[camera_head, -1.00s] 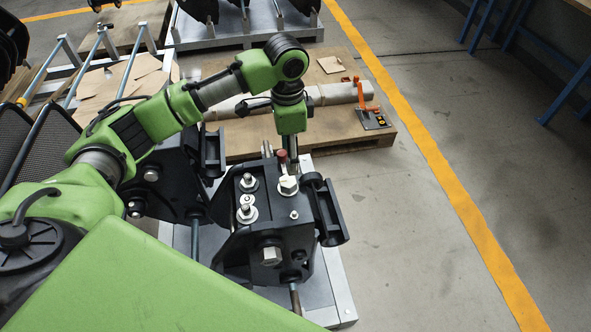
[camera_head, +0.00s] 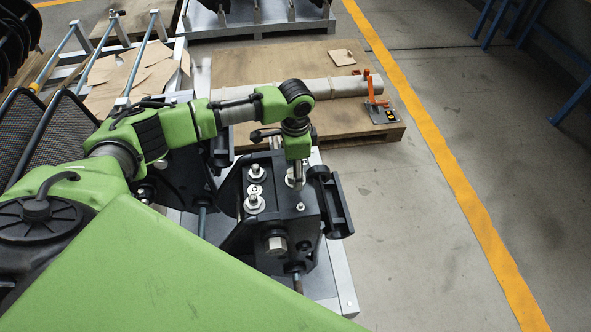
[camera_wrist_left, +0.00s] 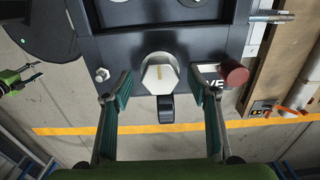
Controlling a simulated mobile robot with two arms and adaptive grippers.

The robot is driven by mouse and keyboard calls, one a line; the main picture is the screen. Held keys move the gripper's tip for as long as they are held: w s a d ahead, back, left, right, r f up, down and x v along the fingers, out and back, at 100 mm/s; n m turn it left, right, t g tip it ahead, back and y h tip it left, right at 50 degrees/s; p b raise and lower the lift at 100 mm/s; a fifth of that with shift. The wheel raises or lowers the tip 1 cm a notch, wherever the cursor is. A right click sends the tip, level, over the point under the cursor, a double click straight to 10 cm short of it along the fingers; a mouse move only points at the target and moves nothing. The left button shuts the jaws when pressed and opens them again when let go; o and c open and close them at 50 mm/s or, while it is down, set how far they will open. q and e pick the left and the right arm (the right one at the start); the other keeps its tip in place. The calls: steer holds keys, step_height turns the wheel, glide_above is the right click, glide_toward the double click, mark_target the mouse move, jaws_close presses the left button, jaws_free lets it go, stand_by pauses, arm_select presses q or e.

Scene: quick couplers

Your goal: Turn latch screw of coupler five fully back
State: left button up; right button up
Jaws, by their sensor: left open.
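Coupler five (camera_head: 287,237) is a black block with bolts on top; its label in the left wrist view is partly covered and reads "VE" (camera_wrist_left: 211,83). The latch screw (camera_wrist_left: 160,74) is a pale hex head with a yellow line across it. My left gripper (camera_wrist_left: 158,90) is open, one finger on each side of the hex head, with gaps visible.
A red knob (camera_wrist_left: 235,73) stands close beside the left gripper's right-hand finger. A smaller bolt (camera_wrist_left: 102,75) is on the other side. A pallet (camera_head: 345,130) with a pale roll and an orange-handled tool (camera_head: 378,102) lies behind. Floor to the right is clear.

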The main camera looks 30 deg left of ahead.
arm_select(q)
steer(key=shift+f, duration=0.3)
steer(key=c, duration=1.1)
